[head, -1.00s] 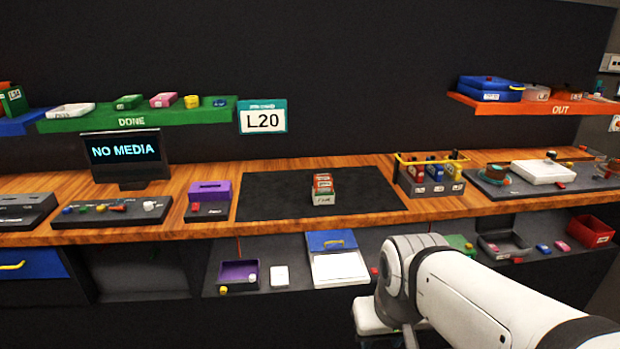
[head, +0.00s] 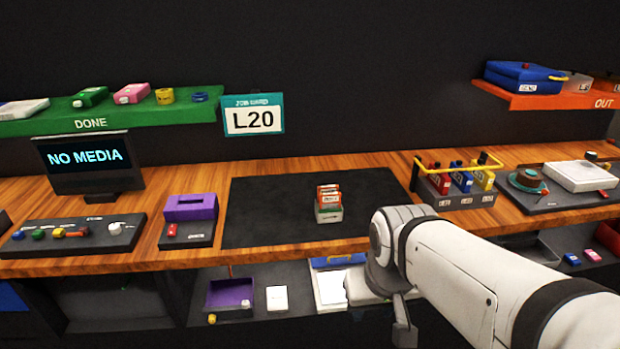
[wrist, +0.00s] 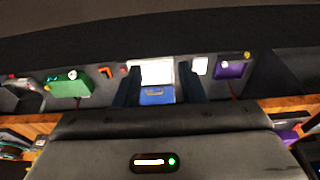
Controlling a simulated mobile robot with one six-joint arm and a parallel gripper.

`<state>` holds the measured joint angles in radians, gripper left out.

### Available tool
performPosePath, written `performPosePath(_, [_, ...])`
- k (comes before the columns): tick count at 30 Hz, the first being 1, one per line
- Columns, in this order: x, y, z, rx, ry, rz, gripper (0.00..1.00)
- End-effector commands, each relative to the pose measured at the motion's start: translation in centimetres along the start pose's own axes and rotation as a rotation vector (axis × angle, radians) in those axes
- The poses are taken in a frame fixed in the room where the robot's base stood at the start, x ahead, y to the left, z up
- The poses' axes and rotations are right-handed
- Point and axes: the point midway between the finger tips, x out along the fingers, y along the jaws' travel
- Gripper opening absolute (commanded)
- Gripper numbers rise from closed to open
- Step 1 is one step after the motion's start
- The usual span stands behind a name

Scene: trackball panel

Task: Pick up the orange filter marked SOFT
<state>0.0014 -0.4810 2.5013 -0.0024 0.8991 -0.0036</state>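Small orange pieces (head: 328,191) stand upright in a small pale holder (head: 329,215) on the black mat in the head view. White labels show on them, but they are too small to read, so I cannot tell which one is marked SOFT. My gripper (wrist: 160,88) shows in the wrist view as two dark fingers set apart with nothing held between them. A blue and white box on the lower shelf shows beyond the gap. In the head view my arm is at the lower right, in front of the bench and to the right of the holder.
The black mat (head: 265,215) is otherwise clear. A purple device (head: 190,207) stands to its left. A caddy with a yellow handle (head: 455,190) holds red, blue and yellow items to its right. Green (head: 150,112) and orange (head: 540,100) shelves hang above. The lower shelf holds a purple tray (head: 230,293).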

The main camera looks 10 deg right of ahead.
Motion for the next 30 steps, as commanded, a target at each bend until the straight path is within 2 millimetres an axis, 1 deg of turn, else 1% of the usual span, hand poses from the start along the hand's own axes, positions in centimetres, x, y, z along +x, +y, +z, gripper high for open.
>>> performPosePath(1, [0.0,0.0,0.0,0.0,0.0,0.0,0.4])
performPosePath(2, [0.0,0.0,-0.2,0.0,0.001,0.0,0.43])
performPosePath(5, [-0.1,0.0,-1.8,0.0,0.014,0.0,0.51])
performPosePath(8, [-0.3,0.4,-5.5,-0.011,0.048,-0.004,0.59])
performPosePath(11, [-0.1,0.5,-11.1,-0.008,0.101,-0.004,0.67])
performPosePath(12, [0.0,0.6,-13.6,-0.007,0.127,-0.004,0.71])
performPosePath(14, [0.5,0.6,-17.3,-0.005,0.163,-0.004,0.76])
performPosePath(15, [0.8,0.6,-19.7,-0.004,0.189,-0.004,0.79])
performPosePath(17, [1.4,0.6,-23.0,-0.003,0.223,-0.004,0.8])
performPosePath(18, [1.9,0.7,-25.0,-0.002,0.245,-0.004,0.8])
performPosePath(21, [3.0,0.7,-29.2,-0.001,0.29,-0.004,0.8])
performPosePath(24, [3.9,0.7,-32.0,0.0,0.323,-0.003,0.8])
performPosePath(25, [4.1,0.8,-32.5,0.0,0.33,-0.003,0.8])
performPosePath(27, [4.4,0.8,-33.5,0.0,0.342,-0.003,0.8])
performPosePath(30, [5.2,0.8,-34.2,0.0,0.348,-0.003,0.8])
